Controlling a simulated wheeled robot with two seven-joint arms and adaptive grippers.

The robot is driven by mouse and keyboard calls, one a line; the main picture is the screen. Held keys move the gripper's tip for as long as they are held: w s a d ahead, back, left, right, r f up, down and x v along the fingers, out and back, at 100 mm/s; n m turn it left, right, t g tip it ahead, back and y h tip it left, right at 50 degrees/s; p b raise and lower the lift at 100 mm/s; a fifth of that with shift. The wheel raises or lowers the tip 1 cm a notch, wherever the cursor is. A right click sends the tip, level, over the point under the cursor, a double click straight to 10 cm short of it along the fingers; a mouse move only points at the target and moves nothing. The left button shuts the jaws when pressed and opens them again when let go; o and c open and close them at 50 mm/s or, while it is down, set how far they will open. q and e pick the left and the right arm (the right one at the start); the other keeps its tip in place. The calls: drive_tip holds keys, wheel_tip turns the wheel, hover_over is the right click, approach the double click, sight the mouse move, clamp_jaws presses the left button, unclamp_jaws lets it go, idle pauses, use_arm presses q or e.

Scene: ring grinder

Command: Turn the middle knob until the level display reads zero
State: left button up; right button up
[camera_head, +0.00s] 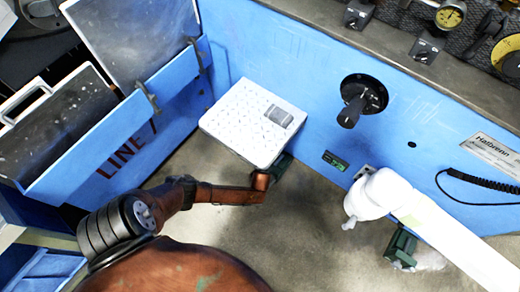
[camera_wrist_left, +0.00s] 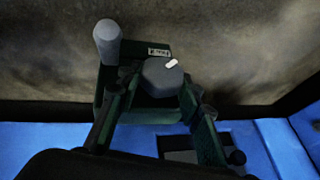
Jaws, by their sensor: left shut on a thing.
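My left arm comes in from the left in the head view. Its dark green gripper (camera_head: 280,168) is mostly hidden beside the white box. In the left wrist view the fingers of the left gripper (camera_wrist_left: 162,92) are shut on a grey faceted knob (camera_wrist_left: 160,80) with a white mark. I cannot confirm from the head view that this is the middle knob. A small green display (camera_head: 334,161) is on the blue wall; its reading is too small to tell. A dark green part (camera_head: 402,248), perhaps my right gripper, shows below a white arm; its fingers cannot be made out.
A white dotted box (camera_head: 243,135) with a grey window stands against the blue wall (camera_head: 300,65). A large black dial knob (camera_head: 352,108) sticks out to its right. A grey rounded handle (camera_wrist_left: 107,42) stands near the left fingers.

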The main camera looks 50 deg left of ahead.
use_arm(q)
drive_tip(key=shift+d+r, duration=0.2)
drive_tip(key=shift+d, duration=0.15)
drive_tip(key=shift+f+y, duration=0.2)
drive_tip(key=shift+y, duration=0.4)
drive_tip(key=shift+s+f+m+g+y, duration=0.1)
drive_tip(key=shift+s+m+g+y, duration=0.15)
drive_tip(key=shift+y, duration=0.25)
drive_tip(key=shift+s+f, duration=0.1)
drive_tip(key=shift+s, duration=0.1)
drive_tip(key=o, duration=0.9)
drive_tip(key=shift+a, duration=0.1)
drive_tip(key=shift+w, duration=0.1)
drive_tip(key=v, duration=1.2)
